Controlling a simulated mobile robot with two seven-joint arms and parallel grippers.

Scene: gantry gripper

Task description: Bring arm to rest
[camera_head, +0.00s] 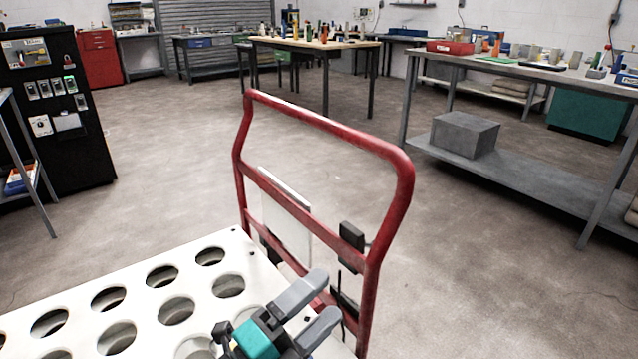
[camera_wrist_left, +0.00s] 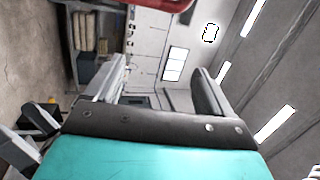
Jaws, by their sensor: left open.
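My left gripper (camera_head: 326,296) is at the bottom middle of the head view, with its grey fingers apart. It is above the right end of a white plate with round holes (camera_head: 259,272), beside the red tubular frame (camera_head: 400,200). In the left wrist view my left gripper (camera_wrist_left: 157,65) has two spread fingers with nothing held between them. My right gripper is not in the head view.
A grey workbench (camera_head: 530,72) with small items stands at the right, with a grey box (camera_head: 464,135) on its lower shelf. A black cabinet (camera_head: 85,130) stands at the left. A table (camera_head: 340,44) stands at the back. The concrete floor between them is clear.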

